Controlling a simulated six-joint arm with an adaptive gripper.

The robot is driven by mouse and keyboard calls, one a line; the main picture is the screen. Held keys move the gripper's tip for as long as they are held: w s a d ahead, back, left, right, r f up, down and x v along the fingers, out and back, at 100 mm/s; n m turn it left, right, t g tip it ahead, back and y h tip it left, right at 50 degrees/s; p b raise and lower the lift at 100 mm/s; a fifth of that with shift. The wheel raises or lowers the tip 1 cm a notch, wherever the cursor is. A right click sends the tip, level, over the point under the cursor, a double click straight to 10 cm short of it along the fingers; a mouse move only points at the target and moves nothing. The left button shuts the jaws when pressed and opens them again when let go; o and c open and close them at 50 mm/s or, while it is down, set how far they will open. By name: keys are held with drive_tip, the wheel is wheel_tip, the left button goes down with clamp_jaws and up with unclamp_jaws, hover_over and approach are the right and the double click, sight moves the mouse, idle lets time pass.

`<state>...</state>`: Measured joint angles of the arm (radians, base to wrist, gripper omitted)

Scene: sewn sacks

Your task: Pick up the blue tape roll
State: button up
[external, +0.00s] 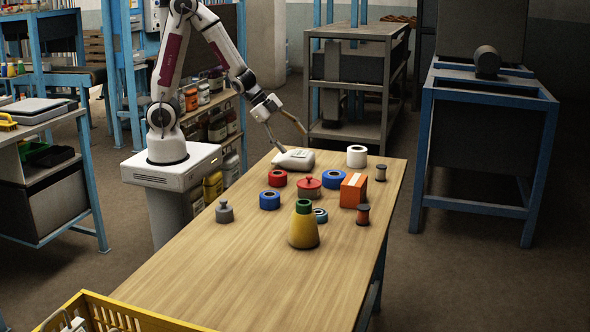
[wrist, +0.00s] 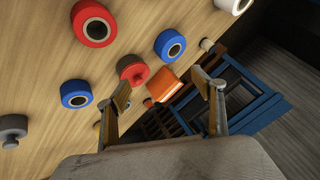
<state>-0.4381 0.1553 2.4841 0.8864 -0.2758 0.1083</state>
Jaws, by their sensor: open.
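Two blue tape rolls show. One (external: 270,199) lies left of a red lidded pot, and it is also in the wrist view (wrist: 75,94). The other (external: 352,173) is partly behind an orange box, and it shows in the wrist view (wrist: 163,37). My gripper (external: 293,142) is open and empty above the far end of the table, beyond both rolls. Its two fingers are spread apart in the wrist view (wrist: 160,78). Neither finger touches a roll.
A pale sack (external: 294,160) lies close below my gripper. A red tape roll (external: 277,178), red pot (external: 309,188), orange box (external: 352,191), white roll (external: 356,157) and yellow cone (external: 303,232) stand nearby. The near part of the table (external: 215,285) is clear.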

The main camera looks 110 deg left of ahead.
sight(269, 193)
drive_tip(key=d+f+h, duration=0.1)
drive_tip(key=f, duration=0.2)
drive_tip(key=d+f+m+h, duration=0.1)
drive_tip(key=d+f+h, duration=0.1)
drive_tip(key=f, duration=0.1)
drive_tip(key=s+d+f+m+h, duration=0.1)
drive_tip(key=f, duration=0.2)
drive_tip(key=shift+d+h, duration=0.25)
drive_tip(key=shift+h, duration=0.15)
drive_tip(key=s+d+h, duration=0.1)
drive_tip(key=d, duration=0.1)
drive_tip(key=s+d+f+h, duration=0.1)
drive_tip(key=s+d+h, duration=0.1)
drive_tip(key=s+d+f+m+h, duration=0.1)
drive_tip(key=d+h, duration=0.1)
drive_tip(key=shift+s+d+f, duration=0.25)
drive_tip(key=shift+s+d, duration=0.05)
drive_tip(key=shift+d, duration=0.05)
drive_tip(key=shift+s+d+r+t+h, duration=0.2)
drive_tip(key=shift+s+d+t+h, duration=0.1)
drive_tip(key=shift+s+d+h, duration=0.3)
drive_tip(key=shift+w, duration=0.2)
drive_tip(key=shift+x, duration=1.2)
drive_tip(key=shift+w+d, duration=0.1)
drive_tip(key=shift+w, duration=0.05)
